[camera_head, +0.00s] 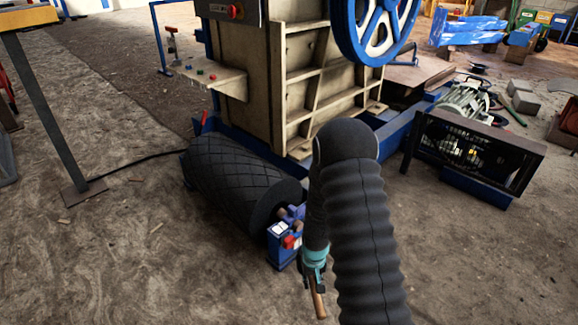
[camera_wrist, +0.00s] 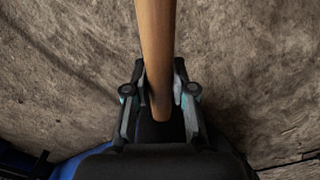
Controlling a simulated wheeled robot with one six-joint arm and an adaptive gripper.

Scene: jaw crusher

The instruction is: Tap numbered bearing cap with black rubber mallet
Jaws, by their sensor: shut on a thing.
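My gripper (camera_head: 314,262) is shut on a wooden handle (camera_head: 318,300), in front of the blue block. In the wrist view my gripper (camera_wrist: 160,90) has its two fingers on either side of the handle (camera_wrist: 157,40), which runs up out of the picture. No black mallet head shows in either view. A blue block (camera_head: 283,248), with a red part and pale round marks on it, stands at the near end of the black roller. It may be the bearing cap, but I cannot read a number. My gripper is beside it at the right, apart in the picture.
The black ribbed roller (camera_head: 235,180) lies left of my arm. The beige crusher body (camera_head: 310,85) with its blue flywheel (camera_head: 372,30) stands behind. A motor (camera_head: 465,105) and its dark guard (camera_head: 475,155) are at right. Dirt floor is open in front and left.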

